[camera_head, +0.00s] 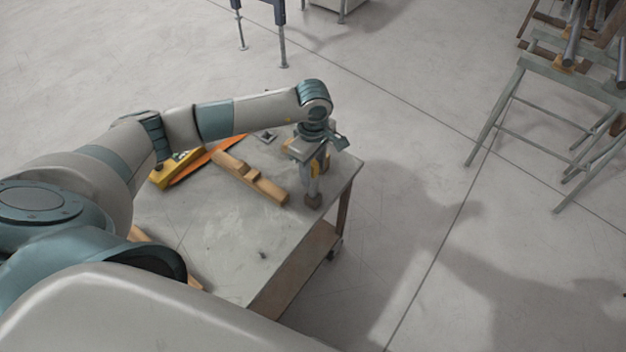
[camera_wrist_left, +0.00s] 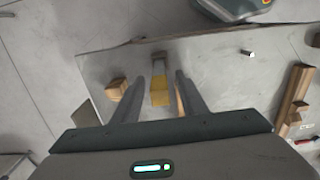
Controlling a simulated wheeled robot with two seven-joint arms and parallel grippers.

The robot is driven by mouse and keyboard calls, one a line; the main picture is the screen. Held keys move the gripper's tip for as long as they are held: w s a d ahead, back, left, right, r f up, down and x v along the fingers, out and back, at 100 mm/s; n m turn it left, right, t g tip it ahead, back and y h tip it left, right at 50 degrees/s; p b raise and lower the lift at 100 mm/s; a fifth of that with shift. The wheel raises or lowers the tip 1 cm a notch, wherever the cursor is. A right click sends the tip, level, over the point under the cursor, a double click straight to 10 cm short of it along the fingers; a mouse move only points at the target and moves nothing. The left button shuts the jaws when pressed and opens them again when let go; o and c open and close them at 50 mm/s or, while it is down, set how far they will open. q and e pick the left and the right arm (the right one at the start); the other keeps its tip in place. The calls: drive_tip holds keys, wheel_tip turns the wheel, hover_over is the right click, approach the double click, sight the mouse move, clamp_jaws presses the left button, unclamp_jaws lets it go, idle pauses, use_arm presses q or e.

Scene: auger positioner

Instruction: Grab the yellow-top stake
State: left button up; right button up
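My left gripper (camera_head: 313,178) points down over the right corner of the grey table. In the left wrist view its two fingers (camera_wrist_left: 169,84) stand apart. A yellow-topped piece (camera_wrist_left: 160,97), apparently the yellow-top stake, shows between them, with a gap on the right finger's side. In the head view a bit of yellow (camera_head: 315,167) shows between the fingers; the rest of the stake is mostly hidden by the gripper. I cannot tell whether either finger touches it. My right gripper is not in view.
The table (camera_head: 225,245) also bears a notched wooden piece (camera_head: 250,178), a yellow level-like tool (camera_head: 177,167) and an orange strip (camera_head: 207,160) behind it. A small wooden block (camera_wrist_left: 116,89) is left of the fingers. A sawhorse rack (camera_head: 560,70) stands at the far right.

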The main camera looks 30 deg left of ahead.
use_arm(q)
drive_tip(key=shift+f, duration=0.7)
drive_tip(key=shift+c, duration=0.6)
clamp_jaws()
